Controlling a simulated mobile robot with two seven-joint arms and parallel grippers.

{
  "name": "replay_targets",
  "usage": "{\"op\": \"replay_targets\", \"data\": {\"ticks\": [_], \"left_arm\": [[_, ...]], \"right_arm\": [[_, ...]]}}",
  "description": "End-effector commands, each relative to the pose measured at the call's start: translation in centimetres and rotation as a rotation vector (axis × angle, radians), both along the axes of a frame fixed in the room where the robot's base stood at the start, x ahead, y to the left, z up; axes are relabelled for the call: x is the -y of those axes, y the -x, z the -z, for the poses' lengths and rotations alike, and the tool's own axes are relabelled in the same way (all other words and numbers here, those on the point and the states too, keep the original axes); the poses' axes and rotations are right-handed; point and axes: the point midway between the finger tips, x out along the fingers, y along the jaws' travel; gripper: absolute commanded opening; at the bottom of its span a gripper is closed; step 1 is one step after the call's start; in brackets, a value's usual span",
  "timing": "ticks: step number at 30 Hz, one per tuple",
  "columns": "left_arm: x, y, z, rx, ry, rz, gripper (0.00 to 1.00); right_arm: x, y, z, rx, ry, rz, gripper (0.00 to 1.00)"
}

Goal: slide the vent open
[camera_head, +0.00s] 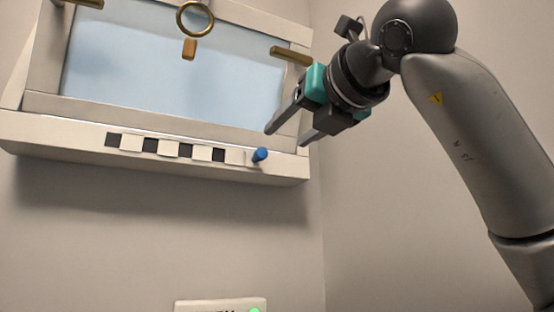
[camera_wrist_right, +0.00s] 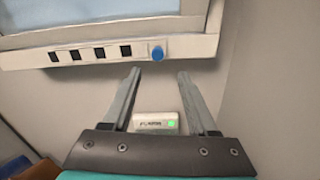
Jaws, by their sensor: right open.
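The vent (camera_head: 180,150) is a pale strip with several dark square openings along the sill below a window. A blue knob (camera_head: 260,155) sticks out at the strip's right end. In the right wrist view, the vent (camera_wrist_right: 98,53) and the blue knob (camera_wrist_right: 157,53) show above the fingertips. My right gripper (camera_head: 286,137) is open and empty, with its fingers pointing toward the sill, just right of and above the knob in the head view. In the right wrist view its fingertips (camera_wrist_right: 158,74) lie below the knob, apart from it. My left gripper is not in view.
The window (camera_head: 170,75) has a brass ring (camera_head: 195,19), a wooden tab (camera_head: 189,49) and brass handles (camera_head: 291,56) near its frame. A white box with a green light (camera_head: 222,305) is on the wall below. A side wall stands close at right.

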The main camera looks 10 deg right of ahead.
Motion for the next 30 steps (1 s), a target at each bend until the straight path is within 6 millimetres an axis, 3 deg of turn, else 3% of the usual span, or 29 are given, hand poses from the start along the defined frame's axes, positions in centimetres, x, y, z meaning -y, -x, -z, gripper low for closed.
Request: {"op": "replay_targets", "data": {"ticks": [3, 9, 30], "left_arm": [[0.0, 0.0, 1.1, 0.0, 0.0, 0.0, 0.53], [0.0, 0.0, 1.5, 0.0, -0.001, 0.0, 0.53], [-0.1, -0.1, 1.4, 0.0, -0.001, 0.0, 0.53]], "right_arm": [[0.8, 2.0, 0.1, 0.005, -0.002, 0.001, 0.59], [1.3, 3.5, 0.0, 0.002, -0.001, 0.0, 0.59], [1.3, 3.6, -0.1, 0.001, 0.0, 0.0, 0.59]]}}
